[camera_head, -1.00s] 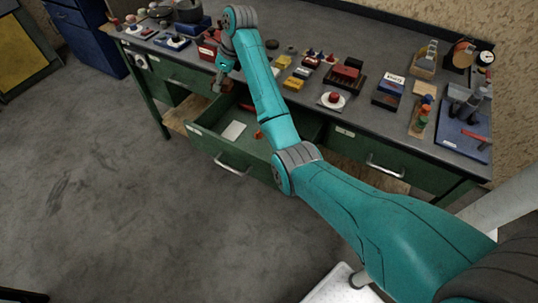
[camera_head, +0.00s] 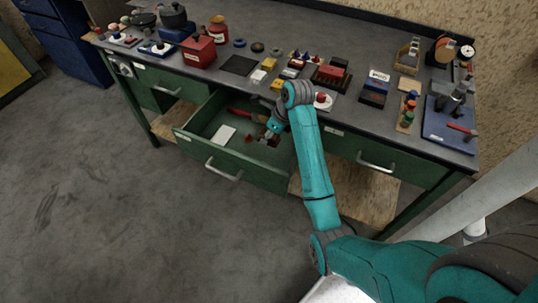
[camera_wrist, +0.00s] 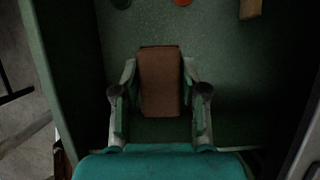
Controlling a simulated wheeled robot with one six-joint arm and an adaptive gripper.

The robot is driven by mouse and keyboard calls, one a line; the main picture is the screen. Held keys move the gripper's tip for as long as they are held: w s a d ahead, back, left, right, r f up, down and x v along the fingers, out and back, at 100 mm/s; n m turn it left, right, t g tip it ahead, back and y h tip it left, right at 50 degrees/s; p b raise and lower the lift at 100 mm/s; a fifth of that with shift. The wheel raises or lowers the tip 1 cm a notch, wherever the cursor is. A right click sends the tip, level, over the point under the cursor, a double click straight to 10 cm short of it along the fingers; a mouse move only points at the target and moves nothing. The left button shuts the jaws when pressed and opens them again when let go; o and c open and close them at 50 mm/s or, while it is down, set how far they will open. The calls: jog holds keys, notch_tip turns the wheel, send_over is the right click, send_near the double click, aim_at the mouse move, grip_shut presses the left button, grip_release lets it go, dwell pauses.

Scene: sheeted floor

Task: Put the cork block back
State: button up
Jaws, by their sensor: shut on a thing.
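The cork block (camera_wrist: 160,82) is a brown oblong between the two fingers of my gripper (camera_wrist: 160,78) in the wrist view. My gripper is shut on its sides. In the head view my gripper (camera_head: 268,136) is down at the right part of the open green drawer (camera_head: 200,119). The block is too small and covered there to make out clearly. In the wrist view the drawer's green floor (camera_wrist: 215,45) lies below the block; I cannot tell whether the block touches it.
A pale flat card (camera_head: 223,134) and a red-handled tool (camera_head: 243,115) lie in the drawer. In the wrist view a tan piece (camera_wrist: 250,8) and a red round thing (camera_wrist: 183,2) are at the far edge. The bench top (camera_head: 330,50) above holds many items, including a red box (camera_head: 198,51).

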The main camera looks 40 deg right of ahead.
aim_at(279, 139)
notch_tip(279, 139, down, 9)
jog(key=shift+f, duration=0.2)
dwell(0.3)
jog(key=o, duration=1.1)
jog(key=shift+f, duration=0.1)
jog(key=v, duration=1.2)
